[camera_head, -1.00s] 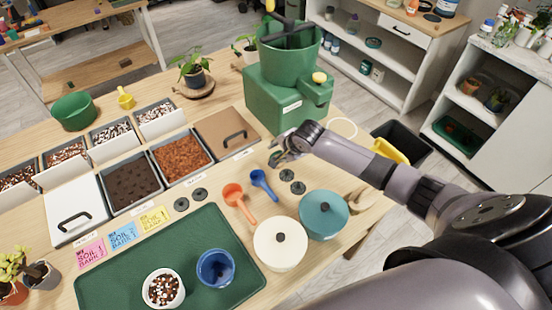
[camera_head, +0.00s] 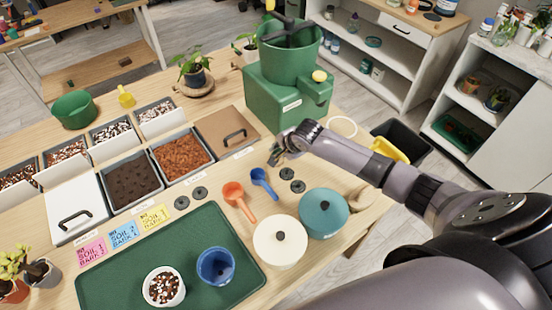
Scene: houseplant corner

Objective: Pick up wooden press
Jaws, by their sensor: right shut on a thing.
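My right gripper (camera_head: 276,157) is low over the table, between the green machine and the blue scoop. It is shut on a small dark thing, mostly hidden by the fingers, which I cannot identify. A pale wooden piece (camera_head: 361,197), perhaps the wooden press, lies at the table's right edge beside the teal pot. My right forearm partly covers it, and my gripper is well to its left. My left gripper is not in view.
Dark discs (camera_head: 298,186), a blue scoop (camera_head: 262,180) and an orange scoop (camera_head: 236,194) lie near the gripper. A teal pot (camera_head: 323,222) and a cream pot (camera_head: 267,252) stand in front. The green machine (camera_head: 275,105) stands behind.

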